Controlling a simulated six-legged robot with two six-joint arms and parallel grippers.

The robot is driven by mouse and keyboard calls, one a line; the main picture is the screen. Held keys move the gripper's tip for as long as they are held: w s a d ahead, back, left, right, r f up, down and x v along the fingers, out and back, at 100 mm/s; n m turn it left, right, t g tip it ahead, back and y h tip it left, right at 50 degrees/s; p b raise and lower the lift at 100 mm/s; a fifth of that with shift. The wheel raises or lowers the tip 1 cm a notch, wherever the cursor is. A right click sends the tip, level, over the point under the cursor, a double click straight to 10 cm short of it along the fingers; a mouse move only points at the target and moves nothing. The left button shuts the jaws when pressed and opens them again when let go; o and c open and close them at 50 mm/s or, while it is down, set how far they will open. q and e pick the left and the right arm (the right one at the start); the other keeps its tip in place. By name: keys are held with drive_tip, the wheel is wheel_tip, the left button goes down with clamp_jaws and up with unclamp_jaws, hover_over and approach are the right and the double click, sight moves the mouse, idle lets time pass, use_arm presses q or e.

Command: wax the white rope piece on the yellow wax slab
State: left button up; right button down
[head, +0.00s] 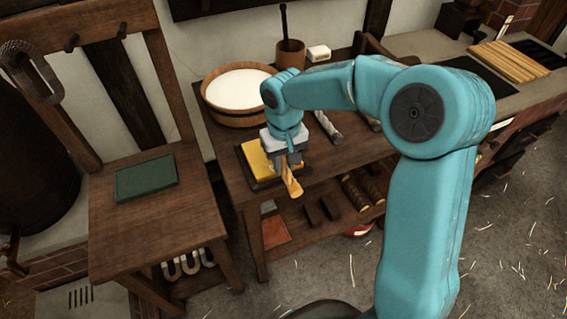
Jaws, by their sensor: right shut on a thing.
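My right gripper (288,160) points down at the front of the wooden table and is shut on a tan, twisted rope piece (293,184). The lower end of this piece sticks out below the jaws toward the table's front edge. The yellow wax slab (255,161) lies in a dark tray just left of the jaws. I cannot tell whether the held piece touches the slab. A whitish rope piece (328,128) lies on the table to the right, behind the gripper, partly near my arm. My left gripper is not in view.
A wooden tub of white stuff (238,89) stands behind the slab, with a brown cup (290,55) and a small white block (319,53) farther back. A green slab (146,178) lies on the wooden seat at left. My right arm covers the table's right part.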

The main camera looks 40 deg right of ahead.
drive_tip(key=shift+s+a+r+p, duration=0.1)
drive_tip(key=shift+s+r+p, duration=0.1)
drive_tip(key=shift+r, duration=0.25)
drive_tip(key=shift+s+r+p, duration=0.15)
drive_tip(key=shift+r+p, duration=0.05)
drive_tip(key=shift+r, duration=0.25)
drive_tip(key=shift+w+r+p, duration=0.2)
drive_tip(key=shift+r+p, duration=0.6)
drive_tip(key=shift+r, duration=0.05)
drive_tip(key=shift+s+r+p, duration=0.2)
drive_tip(key=shift+r+p, duration=0.6)
drive_tip(key=shift+r, duration=0.3)
drive_tip(key=shift+w+r+p, duration=0.2)
drive_tip(key=shift+r+p, duration=0.15)
drive_tip(key=shift+r, duration=0.05)
drive_tip(key=shift+s, duration=0.1)
drive_tip(key=shift+r, duration=0.1)
